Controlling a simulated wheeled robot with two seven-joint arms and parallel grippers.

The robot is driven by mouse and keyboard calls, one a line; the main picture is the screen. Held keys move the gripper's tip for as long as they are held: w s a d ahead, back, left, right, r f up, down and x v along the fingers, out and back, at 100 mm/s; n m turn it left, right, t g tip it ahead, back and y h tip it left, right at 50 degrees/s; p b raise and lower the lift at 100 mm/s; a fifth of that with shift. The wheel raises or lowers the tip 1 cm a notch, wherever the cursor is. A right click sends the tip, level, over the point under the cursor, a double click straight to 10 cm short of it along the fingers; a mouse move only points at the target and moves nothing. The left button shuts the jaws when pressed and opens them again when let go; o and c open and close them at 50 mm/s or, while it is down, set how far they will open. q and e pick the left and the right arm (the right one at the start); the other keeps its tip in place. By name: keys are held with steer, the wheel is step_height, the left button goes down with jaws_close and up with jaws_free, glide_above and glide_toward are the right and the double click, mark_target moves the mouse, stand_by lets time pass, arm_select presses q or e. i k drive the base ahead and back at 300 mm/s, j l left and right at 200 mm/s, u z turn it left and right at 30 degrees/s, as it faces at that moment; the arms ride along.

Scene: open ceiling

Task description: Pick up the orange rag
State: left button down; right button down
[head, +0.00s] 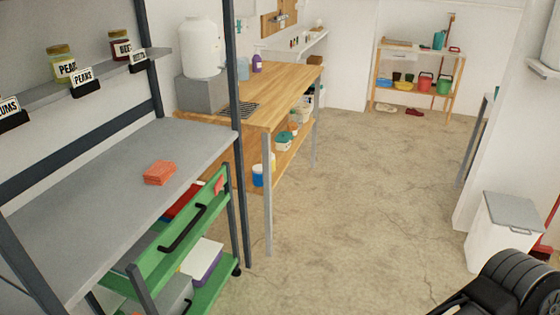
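An orange rag (159,172), folded into a small thick rectangle, lies on the grey shelf surface (100,205) at the left of the head view. It sits near the front edge of that surface, and nothing touches it. A black part of my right arm shows at the bottom right corner, far from the rag. Its fingertips are not visible. My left gripper is out of view.
Dark posts (238,130) frame the grey shelf. A green cart (180,242) stands below its front edge. A wooden table (262,102) stands behind. A white bin (505,232) is at right. The middle floor (350,200) is clear.

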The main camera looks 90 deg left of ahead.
mark_target(161, 170)
steer(key=u, duration=3.7)
steer(key=i+l+z, duration=0.15)
steer(key=i+l, duration=0.55)
steer(key=i+l+z, duration=0.2)
steer(key=i+l, duration=0.4)
steer(key=i, duration=0.1)
